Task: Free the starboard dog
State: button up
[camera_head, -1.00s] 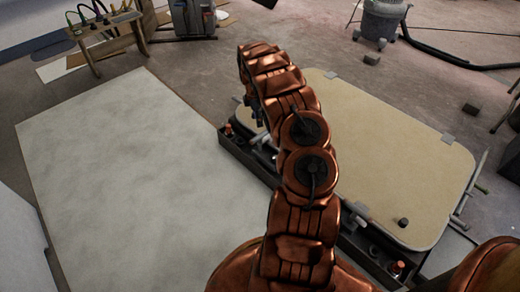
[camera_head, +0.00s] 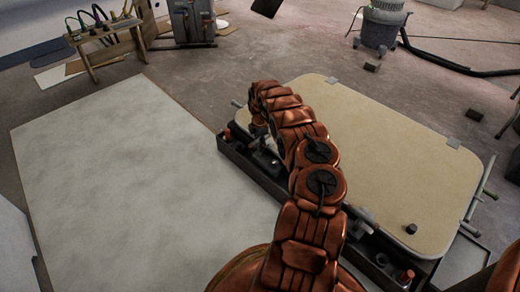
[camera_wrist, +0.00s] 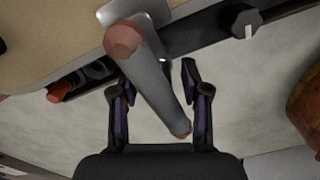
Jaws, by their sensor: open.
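The hatch panel (camera_head: 385,150) is beige with a grey rim and lies flat in the head view. In the wrist view, a grey metal dog lever (camera_wrist: 155,85) with a copper-coloured hex pivot (camera_wrist: 123,38) runs from the panel's edge toward me. My gripper (camera_wrist: 150,78) is open, with one finger on each side of the lever. I cannot tell whether either finger touches it. The frames do not label which dog is starboard. In the head view my arm hides most of the gripper and the lever.
A dark trough (camera_head: 250,168) with small fittings runs along the panel's near edge. An orange-capped fitting (camera_wrist: 59,91) is left of the lever; a dark hex knob (camera_wrist: 240,20) is at right. A pale board (camera_head: 120,180) covers the floor at left. A vacuum (camera_head: 382,25) stands at the back.

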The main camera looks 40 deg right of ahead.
jog(key=shift+f, duration=0.95)
grip_shut()
